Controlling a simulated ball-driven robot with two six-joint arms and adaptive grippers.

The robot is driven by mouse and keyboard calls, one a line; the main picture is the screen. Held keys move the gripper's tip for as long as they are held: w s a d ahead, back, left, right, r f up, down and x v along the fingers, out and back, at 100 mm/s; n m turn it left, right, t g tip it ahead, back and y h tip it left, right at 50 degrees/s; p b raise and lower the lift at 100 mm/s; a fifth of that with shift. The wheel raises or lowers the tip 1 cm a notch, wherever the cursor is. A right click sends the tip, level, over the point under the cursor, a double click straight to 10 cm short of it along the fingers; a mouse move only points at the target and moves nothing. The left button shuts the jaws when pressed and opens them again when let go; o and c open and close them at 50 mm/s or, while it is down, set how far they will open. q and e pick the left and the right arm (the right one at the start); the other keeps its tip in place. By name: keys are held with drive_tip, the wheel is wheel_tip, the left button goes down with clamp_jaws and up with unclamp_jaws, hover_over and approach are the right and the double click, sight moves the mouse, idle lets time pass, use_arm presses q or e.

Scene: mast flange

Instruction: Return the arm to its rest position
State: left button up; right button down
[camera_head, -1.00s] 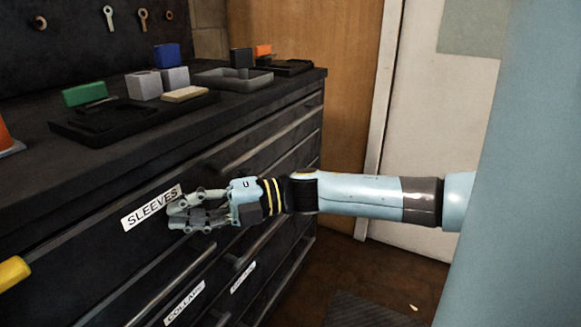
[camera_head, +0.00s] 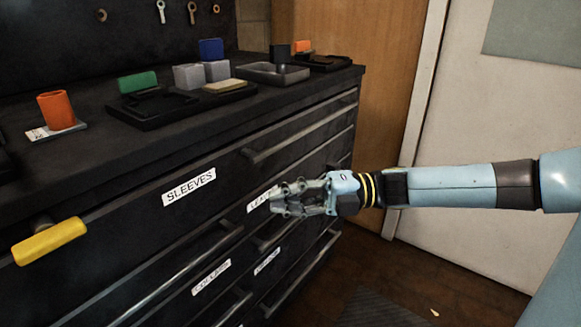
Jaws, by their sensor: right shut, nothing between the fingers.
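My right arm reaches in from the right edge, and its gripper (camera_head: 276,199) points left in front of the dark drawer cabinet (camera_head: 120,217). The gripper is shut and empty. It overlaps part of a white drawer label (camera_head: 262,198) in the picture. I cannot tell whether it touches the drawer front. My left gripper is not in view.
A yellow handle (camera_head: 50,241) sticks out at the left. The cabinet top holds an orange cup (camera_head: 62,110), a green block (camera_head: 138,82), grey cubes (camera_head: 188,77), a blue block (camera_head: 211,48) and trays (camera_head: 272,75). A wooden door (camera_head: 385,90) stands behind. Floor shows at the lower right.

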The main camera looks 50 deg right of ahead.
drive_tip(key=s+d+f+m+h, duration=0.1)
drive_tip(key=s+f+m+h, duration=0.4)
drive_tip(key=f, duration=0.5)
drive_tip(key=s+f+m+h+p, duration=0.1)
drive_tip(key=s+f+m+h, duration=0.15)
drive_tip(key=f+m, duration=0.55)
drive_tip(key=s+d+f+m+h, duration=0.1)
drive_tip(key=s+f+m+h, duration=0.3)
drive_tip(key=f, duration=0.7)
drive_tip(key=s+a+f+m+g+h, duration=0.1)
drive_tip(key=s+a+f+m+g, duration=0.1)
drive_tip(key=s, duration=0.7)
drive_tip(key=s+a+f+m+g, duration=0.3)
drive_tip(key=s+f+g, duration=0.3)
drive_tip(key=s+f, duration=0.2)
drive_tip(key=s+a+f+m+g+h, duration=0.1)
drive_tip(key=s+f+m, duration=0.4)
drive_tip(key=s, duration=0.5)
drive_tip(key=a+g, duration=0.1)
drive_tip(key=g, duration=0.1)
drive_tip(key=shift+s+a+f+g+h, duration=0.2)
drive_tip(key=shift+a+f+g+h, duration=0.05)
drive_tip(key=shift+g+h, duration=0.15)
